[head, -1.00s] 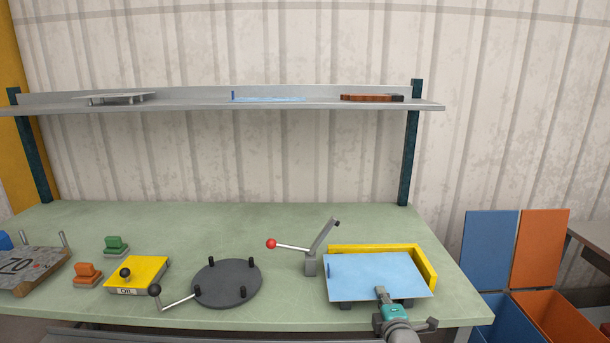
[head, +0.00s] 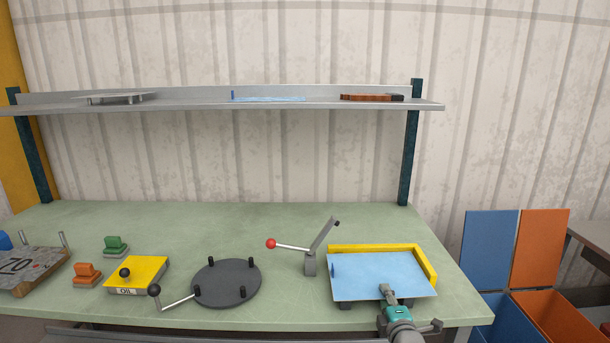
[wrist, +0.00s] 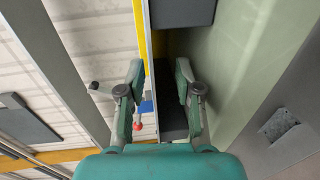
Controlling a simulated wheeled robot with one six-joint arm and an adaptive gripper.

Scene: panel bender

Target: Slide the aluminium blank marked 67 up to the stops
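A light blue flat sheet (head: 375,275) lies on dark supports at the right end of the bench in the head view; I can read no 67 on it. A yellow L-shaped stop (head: 375,248) runs along its far and right sides. The sheet's far edge is close to the stop; I cannot tell whether they touch. My gripper (head: 386,290) is at the sheet's near edge. In the wrist view my gripper (wrist: 159,68) has its fingers spread apart, with the thin sheet edge (wrist: 149,60) between them and dark support blocks (wrist: 172,115) beyond.
A lever with a red ball (head: 271,244) stands just left of the sheet. A dark round turntable (head: 228,283) with pegs and a yellow oil block (head: 137,273) are further left. A shelf (head: 200,106) spans above. Blue and orange bins (head: 540,315) stand right of the bench.

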